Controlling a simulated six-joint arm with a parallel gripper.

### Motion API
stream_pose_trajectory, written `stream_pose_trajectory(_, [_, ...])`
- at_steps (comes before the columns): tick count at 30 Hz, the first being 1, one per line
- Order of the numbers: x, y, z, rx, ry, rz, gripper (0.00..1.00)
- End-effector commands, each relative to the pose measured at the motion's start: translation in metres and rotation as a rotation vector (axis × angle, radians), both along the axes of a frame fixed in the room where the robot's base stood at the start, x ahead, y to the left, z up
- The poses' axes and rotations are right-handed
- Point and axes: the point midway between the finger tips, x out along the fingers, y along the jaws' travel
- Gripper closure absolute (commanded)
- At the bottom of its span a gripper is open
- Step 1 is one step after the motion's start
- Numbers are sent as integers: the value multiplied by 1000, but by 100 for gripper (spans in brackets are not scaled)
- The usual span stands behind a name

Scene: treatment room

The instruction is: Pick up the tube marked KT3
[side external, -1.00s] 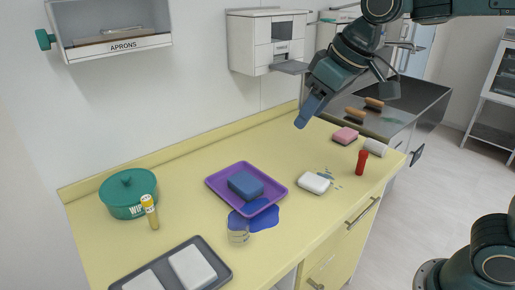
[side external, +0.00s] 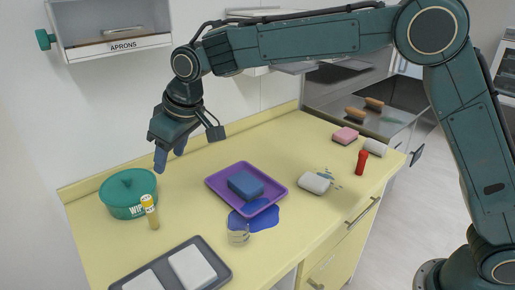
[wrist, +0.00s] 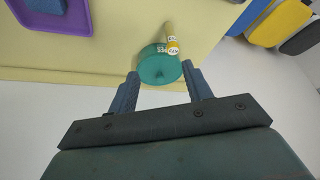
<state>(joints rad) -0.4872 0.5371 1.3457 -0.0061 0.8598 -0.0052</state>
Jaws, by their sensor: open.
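A tube with a yellow cap (side external: 150,210) stands upright on the yellow counter, just in front of the green wipes tub. It also shows in the wrist view (wrist: 171,40), near the top centre, with white and yellow markings too small to read for certain. My gripper (side external: 170,156) is open and empty, above the counter behind and to the right of the tub. In the wrist view its two blue fingers (wrist: 160,72) stand apart, with the tub between them in the picture and the tube beyond.
The green tub (side external: 126,193) stands close to the tube. A purple tray (side external: 222,184) holds a blue sponge (side external: 245,184); a blue spill (side external: 262,218) and a clear cup (side external: 238,230) are before it. A grey tray (side external: 221,268) lies at the front. A red container (side external: 361,162) stands far right.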

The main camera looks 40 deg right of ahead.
Motion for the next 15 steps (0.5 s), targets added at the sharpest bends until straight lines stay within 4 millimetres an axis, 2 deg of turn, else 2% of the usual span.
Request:
stream_pose_trajectory(3, [7, 20, -16, -2, 4, 23, 50])
stream_pose_trajectory(6, [11, 29, -23, -3, 5, 34, 50])
stream_pose_trajectory(15, [13, 33, -27, -3, 5, 38, 50])
